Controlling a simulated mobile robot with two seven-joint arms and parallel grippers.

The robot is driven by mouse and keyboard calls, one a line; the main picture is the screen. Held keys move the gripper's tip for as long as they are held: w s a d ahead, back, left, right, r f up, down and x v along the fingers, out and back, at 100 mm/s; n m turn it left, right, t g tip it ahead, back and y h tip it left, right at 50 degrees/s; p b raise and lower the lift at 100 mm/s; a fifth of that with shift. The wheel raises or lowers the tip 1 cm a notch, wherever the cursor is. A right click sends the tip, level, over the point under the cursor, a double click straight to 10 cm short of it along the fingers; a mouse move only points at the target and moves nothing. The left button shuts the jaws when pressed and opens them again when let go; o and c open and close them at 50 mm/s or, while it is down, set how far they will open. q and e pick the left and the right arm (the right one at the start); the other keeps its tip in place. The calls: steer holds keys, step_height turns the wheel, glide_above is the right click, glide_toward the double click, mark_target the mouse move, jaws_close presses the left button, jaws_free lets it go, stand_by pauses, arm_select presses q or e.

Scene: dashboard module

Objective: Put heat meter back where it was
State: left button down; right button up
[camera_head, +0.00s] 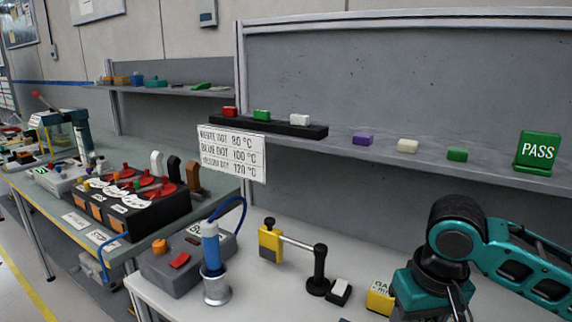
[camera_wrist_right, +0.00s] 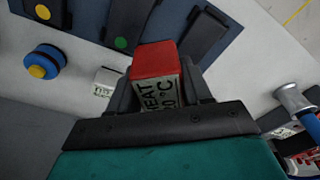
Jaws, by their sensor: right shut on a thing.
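In the head view my teal right arm comes in at the lower right. The gripper and heat meter are hidden or out of frame there. My left gripper is not in view.
A yellow block (camera_head: 381,297), a black post (camera_head: 318,270) and a metal cup (camera_head: 216,290) with a blue handle stand on the light bench. The wrist view shows a blue round part (camera_wrist_right: 45,62) and dark slabs (camera_wrist_right: 130,18). A shelf (camera_head: 480,170) runs behind.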

steer(key=shift+w+a+f+m, duration=0.1)
steer(key=shift+a+f+m, duration=0.1)
steer(key=shift+f+m, duration=0.45)
steer(key=shift+r, duration=0.1)
